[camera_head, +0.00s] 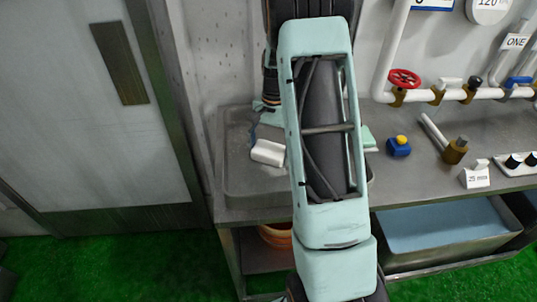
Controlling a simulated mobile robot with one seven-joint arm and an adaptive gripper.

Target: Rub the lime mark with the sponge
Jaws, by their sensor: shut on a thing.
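My arm crosses the middle of the view, and its wrist passes down behind the upper link. My gripper is hidden behind the arm, so its jaws and whatever they hold do not show. A white block (268,152) with rounded edges lies in or just above the grey metal basin (240,185), left of my arm. I cannot tell whether it is the sponge. A pale green piece (369,138) shows at the arm's right edge; I cannot tell what it is. No lime mark can be made out.
White pipes with a red handwheel (404,79) run behind. A blue-lined bin (440,228) sits below.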

